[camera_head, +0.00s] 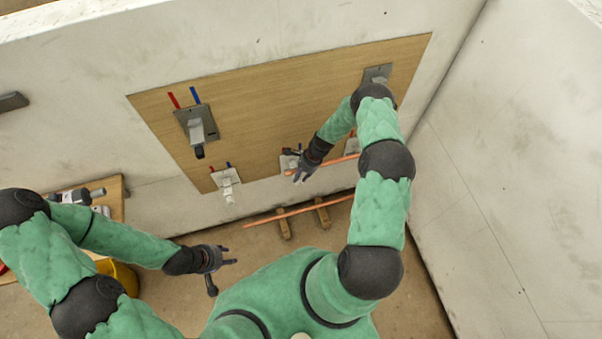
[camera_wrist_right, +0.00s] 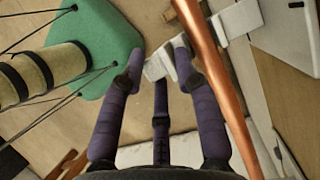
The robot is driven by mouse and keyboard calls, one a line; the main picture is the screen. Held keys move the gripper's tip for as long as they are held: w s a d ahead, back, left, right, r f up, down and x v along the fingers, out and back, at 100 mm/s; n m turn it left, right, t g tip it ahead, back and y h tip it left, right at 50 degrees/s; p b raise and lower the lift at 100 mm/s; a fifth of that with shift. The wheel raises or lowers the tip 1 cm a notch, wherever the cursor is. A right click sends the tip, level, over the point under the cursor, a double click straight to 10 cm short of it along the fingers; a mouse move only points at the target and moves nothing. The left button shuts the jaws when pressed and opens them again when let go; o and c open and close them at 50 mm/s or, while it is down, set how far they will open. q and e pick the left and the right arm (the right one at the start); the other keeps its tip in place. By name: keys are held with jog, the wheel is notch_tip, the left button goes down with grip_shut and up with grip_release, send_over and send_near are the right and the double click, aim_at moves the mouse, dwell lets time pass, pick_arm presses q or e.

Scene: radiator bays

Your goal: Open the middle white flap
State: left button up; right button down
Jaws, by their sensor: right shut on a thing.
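The middle white flap (camera_head: 289,161) sits low on the wooden panel, mostly hidden behind my right gripper. My right gripper (camera_head: 300,175) is at it, beside a copper pipe. In the right wrist view a white piece (camera_wrist_right: 160,66) of the flap lies between the fingertips of my right gripper (camera_wrist_right: 160,75), which is shut on it. The left white flap (camera_head: 227,181) hangs at the panel's lower left. The right white flap (camera_head: 351,147) is partly hidden by my arm. My left gripper (camera_head: 222,270) is open and empty, away from the panel.
A copper pipe (camera_head: 325,164) runs past my right gripper, close to its fingers in the wrist view (camera_wrist_right: 212,65). Another pipe (camera_head: 290,214) lies on wooden blocks below. Grey valve plates (camera_head: 197,125) are on the panel. A cluttered table (camera_head: 115,195) stands at left.

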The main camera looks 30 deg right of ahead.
jog(key=shift+a+f+g+b, duration=0.15)
jog(key=shift+a+g+b, duration=0.1)
jog(key=shift+g+b, duration=0.3)
jog(key=shift+s+g, duration=0.1)
jog(key=shift+g, duration=0.15)
jog(key=shift+a, duration=0.1)
jog(key=c, duration=1)
grip_release()
jog(key=shift+c, duration=0.2)
jog(key=shift+d+r, duration=0.2)
jog(key=shift+w+d+r, duration=0.2)
jog(key=shift+d+r, duration=0.1)
jog(key=shift+r, duration=0.2)
jog(key=v, duration=1)
jog(key=shift+r, duration=0.3)
jog(key=shift+s+d, duration=0.1)
jog(key=shift+d, duration=0.05)
